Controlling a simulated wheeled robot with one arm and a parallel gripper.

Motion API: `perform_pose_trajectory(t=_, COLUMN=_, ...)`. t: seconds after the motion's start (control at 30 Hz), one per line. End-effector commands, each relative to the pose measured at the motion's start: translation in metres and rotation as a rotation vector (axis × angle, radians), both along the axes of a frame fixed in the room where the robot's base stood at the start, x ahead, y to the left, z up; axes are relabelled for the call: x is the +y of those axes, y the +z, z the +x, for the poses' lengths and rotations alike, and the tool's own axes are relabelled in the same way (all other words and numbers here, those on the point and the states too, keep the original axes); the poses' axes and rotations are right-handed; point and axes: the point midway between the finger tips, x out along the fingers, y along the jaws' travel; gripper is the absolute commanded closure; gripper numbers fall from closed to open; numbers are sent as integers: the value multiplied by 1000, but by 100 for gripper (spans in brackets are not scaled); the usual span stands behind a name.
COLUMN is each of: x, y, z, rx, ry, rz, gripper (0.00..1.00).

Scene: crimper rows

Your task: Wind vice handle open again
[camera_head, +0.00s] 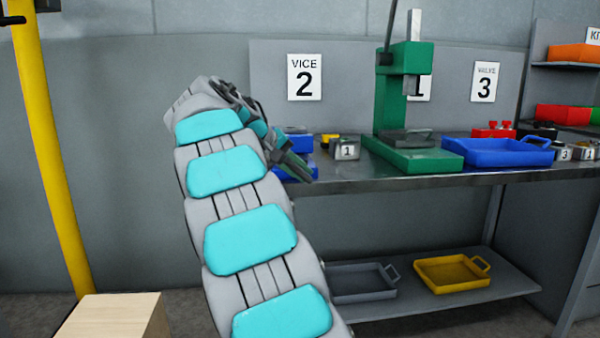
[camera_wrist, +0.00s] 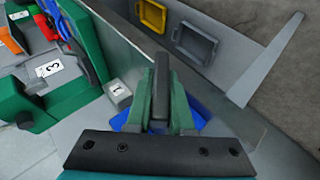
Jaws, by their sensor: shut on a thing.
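The blue vice (camera_head: 297,143) stands at the left end of the metal bench, below the "VICE 2" sign, mostly hidden behind my arm. In the wrist view, parts of the blue vice (camera_wrist: 196,118) show beside and beneath my fingers. My gripper (camera_wrist: 161,90) is shut on a dark grey upright bar (camera_wrist: 160,75), which looks like the vice handle. The bar stands between the two green fingers, and its lower part is hidden. In the head view my gripper (camera_head: 290,165) is at the bench's front edge, and the handle is hard to make out there.
A metal block marked 1 (camera_head: 346,148) sits right of the vice. A green press (camera_head: 400,145) and a blue tray (camera_head: 498,152) stand farther right on the bench (camera_head: 400,183). Grey (camera_head: 360,282) and yellow (camera_head: 452,273) trays lie on the lower shelf. A yellow post (camera_head: 50,150) stands left.

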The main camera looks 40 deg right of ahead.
Motion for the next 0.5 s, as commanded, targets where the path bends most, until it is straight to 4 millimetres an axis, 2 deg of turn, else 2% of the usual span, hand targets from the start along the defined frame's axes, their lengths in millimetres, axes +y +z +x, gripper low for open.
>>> perform_pose_trajectory(t=0.5, x=0, y=1, z=0, rx=40, ry=2, rz=-67, gripper=100)
